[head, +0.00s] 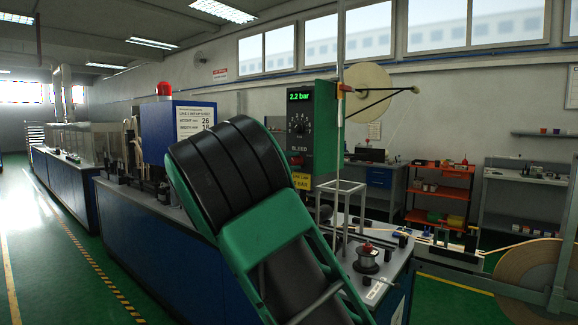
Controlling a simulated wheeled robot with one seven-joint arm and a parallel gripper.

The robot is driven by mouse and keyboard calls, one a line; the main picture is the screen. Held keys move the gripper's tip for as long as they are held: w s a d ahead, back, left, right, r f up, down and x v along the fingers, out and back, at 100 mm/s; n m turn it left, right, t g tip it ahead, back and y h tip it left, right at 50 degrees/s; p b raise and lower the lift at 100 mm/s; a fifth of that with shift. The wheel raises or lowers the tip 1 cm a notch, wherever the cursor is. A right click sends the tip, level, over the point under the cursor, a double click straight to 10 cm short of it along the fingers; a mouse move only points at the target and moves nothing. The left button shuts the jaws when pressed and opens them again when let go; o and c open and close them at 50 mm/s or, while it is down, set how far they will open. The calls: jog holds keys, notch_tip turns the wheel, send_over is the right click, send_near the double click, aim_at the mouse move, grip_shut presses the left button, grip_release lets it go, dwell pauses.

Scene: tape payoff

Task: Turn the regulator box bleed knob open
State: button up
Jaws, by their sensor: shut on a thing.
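The regulator box (325,122) is green with a dark front face, upright on a pole right of centre in the head view. Its green display (299,97) reads 2.2 bar. The bleed knob (299,128) is a small dark round knob with pale marks around it, above the word BLEED. Its exact angle is too small to tell. My green and black arm rises from the bottom centre and covers the area just left of the box. My gripper does not show. Nothing is seen touching the visible front of the knob.
A yellow label (300,181) hangs below the box. A bench (395,268) with a small red-topped device (367,256) stands behind my arm. A large tape reel (530,275) is at right. A blue cabinet with a red beacon (164,89) stands at left. The green floor at left is clear.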

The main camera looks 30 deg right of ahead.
jog(key=shift+w+a+f, duration=0.1)
jog(key=shift+w+a, duration=0.1)
jog(key=shift+a, duration=0.05)
jog(key=o, duration=1.1)
jog(key=shift+w+f, duration=0.1)
jog(key=shift+d, duration=0.15)
jog(key=shift+s, duration=0.2)
jog(key=v, duration=1)
jog(key=shift+a, duration=0.4)
jog(key=shift+d, duration=0.1)
